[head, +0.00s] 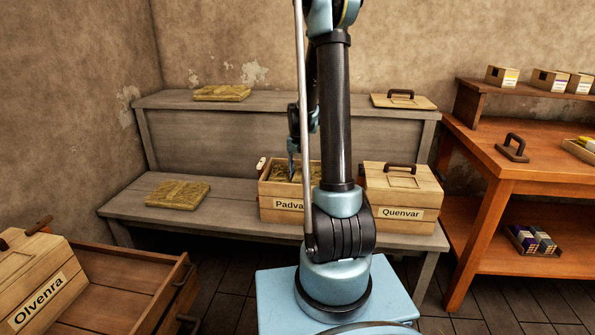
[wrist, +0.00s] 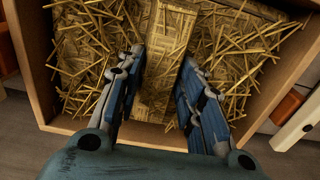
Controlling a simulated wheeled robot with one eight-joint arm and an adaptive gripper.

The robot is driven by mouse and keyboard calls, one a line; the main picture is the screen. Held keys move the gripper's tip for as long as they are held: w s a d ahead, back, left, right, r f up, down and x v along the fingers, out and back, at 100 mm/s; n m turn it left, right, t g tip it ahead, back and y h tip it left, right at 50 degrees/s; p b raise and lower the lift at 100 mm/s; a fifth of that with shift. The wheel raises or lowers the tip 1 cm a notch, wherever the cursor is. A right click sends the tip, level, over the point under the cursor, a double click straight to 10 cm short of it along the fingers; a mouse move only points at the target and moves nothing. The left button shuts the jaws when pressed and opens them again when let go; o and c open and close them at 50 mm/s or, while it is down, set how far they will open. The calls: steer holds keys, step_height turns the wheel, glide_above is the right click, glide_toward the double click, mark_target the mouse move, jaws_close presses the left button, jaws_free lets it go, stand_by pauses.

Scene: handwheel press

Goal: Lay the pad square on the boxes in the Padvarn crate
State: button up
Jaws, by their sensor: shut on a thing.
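The Padvarn crate (head: 280,215) stands open on the grey bench in the head view. In the wrist view its wooden wall (wrist: 38,90) frames a straw pad (wrist: 85,65) with a flat woven band along its middle. My gripper (wrist: 162,62) reaches down into the crate, its fingers on either side of this band, shut on the pad. In the head view my gripper (head: 292,165) is partly behind my arm. The pad fills most of the crate's opening, and its band runs roughly in line with the crate's sides. The boxes under it are hidden.
One straw pad (head: 178,194) lies left on the bench and another (head: 222,92) on the upper shelf. The lidded Quenvar crate (head: 400,200) stands close right. A loose lid (head: 403,101) lies on the shelf. The Olvenra crate (head: 38,285) is at front left.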

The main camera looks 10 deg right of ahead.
steer(key=shift+s, duration=0.1)
stand_by(0.7)
steer(key=o, duration=1.3)
step_height(320, 180, up, 12)
steer(key=shift+r, duration=0.4)
